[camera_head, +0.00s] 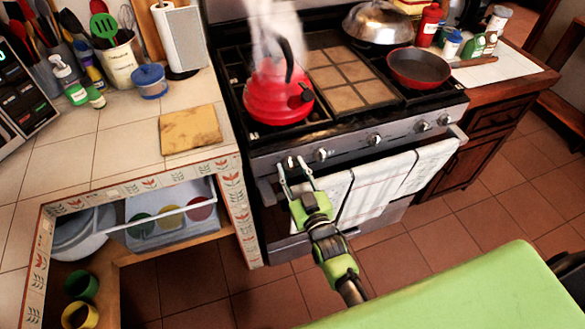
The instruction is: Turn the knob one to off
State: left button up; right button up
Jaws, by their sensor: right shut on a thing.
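The stove (262,150) has a front panel with a row of silver knobs. My right gripper (291,163) reaches up from below to the left end of this row. Its two thin fingers are on either side of the leftmost knob (290,161), and it is shut on that knob. The knob's pointer and markings are too small to read. A second knob (321,154) is just to the right of the fingers, and others (375,139) are farther right. A red kettle (278,95) steams on the left front burner, behind the gripper. My left gripper is out of view.
White towels (375,190) hang from the oven handle just right of my right gripper. A red pan (418,68) and a lidded silver pan (376,22) stand on the right burners. The tiled counter (120,165) is on the left, with an open shelf below. The floor before the stove is clear.

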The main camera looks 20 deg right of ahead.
jog(key=shift+m, duration=0.6)
jog(key=o, duration=1.1)
jog(key=s, duration=1.2)
jog(key=shift+d, duration=0.2)
